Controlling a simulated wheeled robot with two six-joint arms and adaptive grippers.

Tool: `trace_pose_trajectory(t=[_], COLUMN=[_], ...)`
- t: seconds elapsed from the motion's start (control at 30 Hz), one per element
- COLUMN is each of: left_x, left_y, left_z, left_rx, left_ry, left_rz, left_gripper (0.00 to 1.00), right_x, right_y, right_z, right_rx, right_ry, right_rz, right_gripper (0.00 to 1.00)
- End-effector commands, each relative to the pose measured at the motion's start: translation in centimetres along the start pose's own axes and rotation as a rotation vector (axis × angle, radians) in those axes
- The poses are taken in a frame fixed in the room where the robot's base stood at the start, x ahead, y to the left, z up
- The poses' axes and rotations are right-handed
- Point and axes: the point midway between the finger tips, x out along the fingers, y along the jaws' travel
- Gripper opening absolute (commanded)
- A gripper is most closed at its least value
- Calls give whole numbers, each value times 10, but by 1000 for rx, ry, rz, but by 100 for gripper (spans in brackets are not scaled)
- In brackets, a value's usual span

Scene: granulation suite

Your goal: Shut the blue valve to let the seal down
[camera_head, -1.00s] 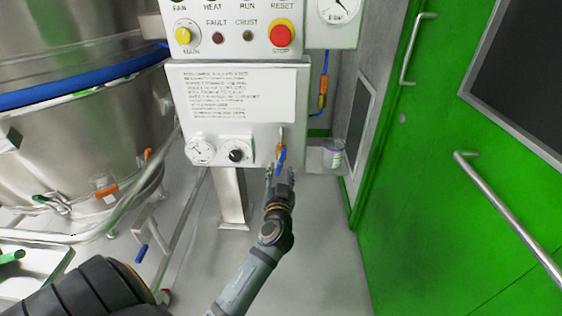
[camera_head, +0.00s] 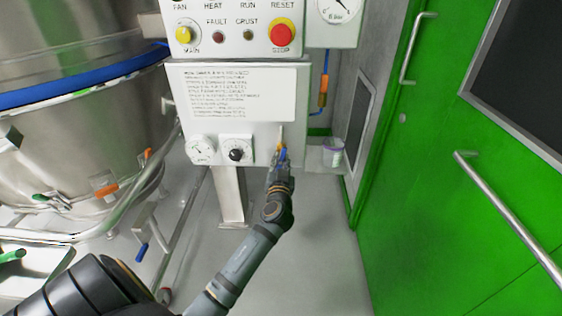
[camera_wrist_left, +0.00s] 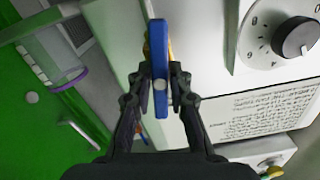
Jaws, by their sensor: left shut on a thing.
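The blue valve handle (camera_wrist_left: 161,60) shows large in the left wrist view, upright in the picture between the fingers of my left gripper (camera_wrist_left: 161,92). The fingers are shut on it from both sides. In the head view only a small part of the blue handle (camera_head: 283,153) shows, below the brass fitting at the panel's lower right corner. My left gripper (camera_head: 279,168) reaches up to it there and hides the rest. My right gripper is not in view.
The white control panel (camera_head: 187,105) carries a gauge (camera_head: 201,149) and a black knob (camera_head: 236,154) left of the valve. A lidded tub (camera_head: 333,152) stands right of it. A green door (camera_head: 420,190) fills the right side; a steel vessel (camera_head: 70,150) stands left.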

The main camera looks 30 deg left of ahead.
Motion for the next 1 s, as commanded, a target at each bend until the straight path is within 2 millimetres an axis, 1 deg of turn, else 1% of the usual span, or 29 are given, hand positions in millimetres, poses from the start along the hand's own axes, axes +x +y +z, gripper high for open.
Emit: trace_pose_trajectory(t=[0.27,0.73,0.9,1.0], left_x=[0,0,0,0], left_y=[0,0,0,0], left_z=[0,0,0,0], left_rx=[3,29,73,125], left_ry=[0,-1,0,0], left_rz=[1,1,1,0], left_gripper=[0,0,0,0], right_x=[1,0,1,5], right_y=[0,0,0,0], right_z=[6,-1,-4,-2], right_rx=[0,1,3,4], right_ry=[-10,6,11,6], right_rz=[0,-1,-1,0], right_gripper=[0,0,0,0])
